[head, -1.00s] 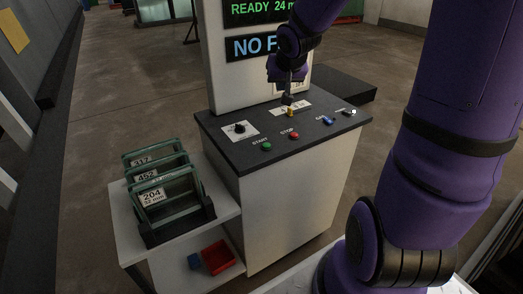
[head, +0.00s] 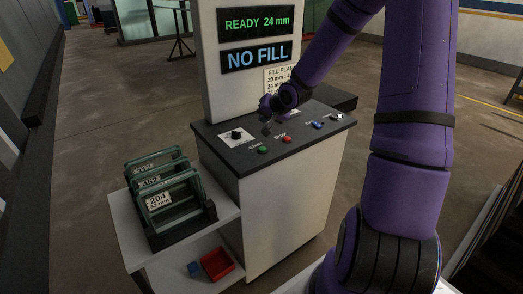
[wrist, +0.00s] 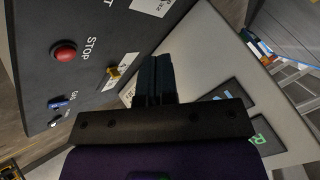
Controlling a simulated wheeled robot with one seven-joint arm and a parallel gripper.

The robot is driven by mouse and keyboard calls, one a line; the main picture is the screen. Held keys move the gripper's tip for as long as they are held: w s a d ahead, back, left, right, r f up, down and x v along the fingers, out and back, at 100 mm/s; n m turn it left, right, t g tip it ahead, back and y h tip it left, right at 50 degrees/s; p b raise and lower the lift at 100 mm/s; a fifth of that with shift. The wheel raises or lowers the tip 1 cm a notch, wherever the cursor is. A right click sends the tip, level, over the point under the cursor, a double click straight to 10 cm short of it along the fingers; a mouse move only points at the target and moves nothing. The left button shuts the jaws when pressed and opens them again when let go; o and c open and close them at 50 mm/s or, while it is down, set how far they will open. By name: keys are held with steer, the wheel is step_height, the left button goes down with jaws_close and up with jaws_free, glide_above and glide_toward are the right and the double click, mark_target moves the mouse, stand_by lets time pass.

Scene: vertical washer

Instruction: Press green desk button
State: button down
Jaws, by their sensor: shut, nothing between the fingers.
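The green desk button (head: 262,149) sits near the front edge of the dark desk top (head: 225,150), left of the red button (head: 286,139). It has a START label behind it. My gripper (head: 267,128) is above the desk top, behind the green button and apart from it. In the wrist view its dark fingers (wrist: 153,80) are together and empty. That view shows the red button (wrist: 63,52) with its STOP label, but not the green button. My wrist partly hides the rear of the desk top in the head view.
A black knob (head: 236,134) stands left on the desk top. The wrist view shows a yellow switch (wrist: 113,73). A display panel (head: 255,40) rises behind. Racked frames (head: 158,195) stand lower left.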

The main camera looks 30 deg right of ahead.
mark_target(264, 148)
steer(key=shift+f, duration=4.4)
steer(key=shift+f, duration=0.1)
steer(key=shift+f, duration=0.3)
steer(key=shift+f, duration=0.5)
steer(key=shift+r, duration=0.9)
steer(key=shift+r, duration=0.1)
steer(key=shift+r, duration=2.45)
